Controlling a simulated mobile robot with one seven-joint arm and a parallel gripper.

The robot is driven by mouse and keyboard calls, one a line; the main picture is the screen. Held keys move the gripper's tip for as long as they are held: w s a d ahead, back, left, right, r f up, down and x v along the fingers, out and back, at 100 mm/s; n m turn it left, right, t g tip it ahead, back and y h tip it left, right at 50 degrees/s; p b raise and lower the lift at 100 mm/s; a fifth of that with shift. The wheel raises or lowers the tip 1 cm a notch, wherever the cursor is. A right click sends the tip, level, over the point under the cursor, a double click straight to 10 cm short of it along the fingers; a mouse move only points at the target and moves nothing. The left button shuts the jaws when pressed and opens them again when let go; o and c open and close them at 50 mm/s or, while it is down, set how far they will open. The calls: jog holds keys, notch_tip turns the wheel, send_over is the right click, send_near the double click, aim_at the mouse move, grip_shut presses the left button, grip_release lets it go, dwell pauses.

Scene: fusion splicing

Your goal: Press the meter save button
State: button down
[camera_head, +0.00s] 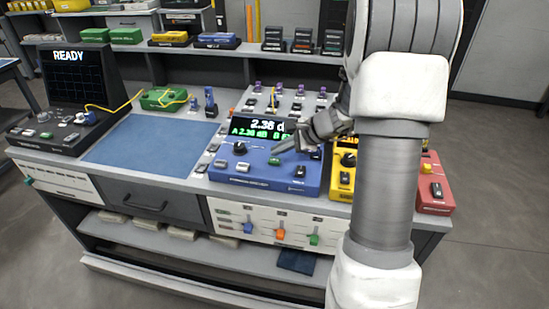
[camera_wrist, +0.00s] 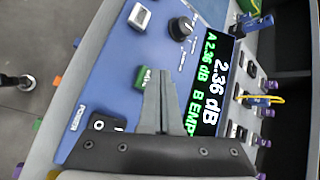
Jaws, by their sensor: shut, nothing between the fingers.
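The blue meter (camera_head: 262,184) stands on the bench in the head view. Its body (camera_wrist: 110,70) fills much of the wrist view. Its lit screen (camera_head: 262,128) reads about 2.36 dB, and the screen in the wrist view (camera_wrist: 215,85) also shows A 2.36 dB and B EMP, cut off. A green button (camera_head: 274,161) sits on the panel; it also shows in the wrist view (camera_wrist: 142,77). Button labels are not readable. My gripper (camera_head: 276,150) is shut and empty, its tips (camera_wrist: 160,72) right beside the green button. Contact cannot be told.
A black knob (camera_wrist: 181,28), a pale button (camera_wrist: 139,17) and a power rocker (camera_wrist: 98,124) share the panel. A yellow device (camera_head: 342,180) and a red device (camera_head: 434,195) stand to the right. A blue mat (camera_head: 150,145) lies clear at left.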

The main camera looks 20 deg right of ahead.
aim_at(279, 160)
jog(key=shift+r+p, duration=1.8)
jog(key=shift+r, duration=0.65)
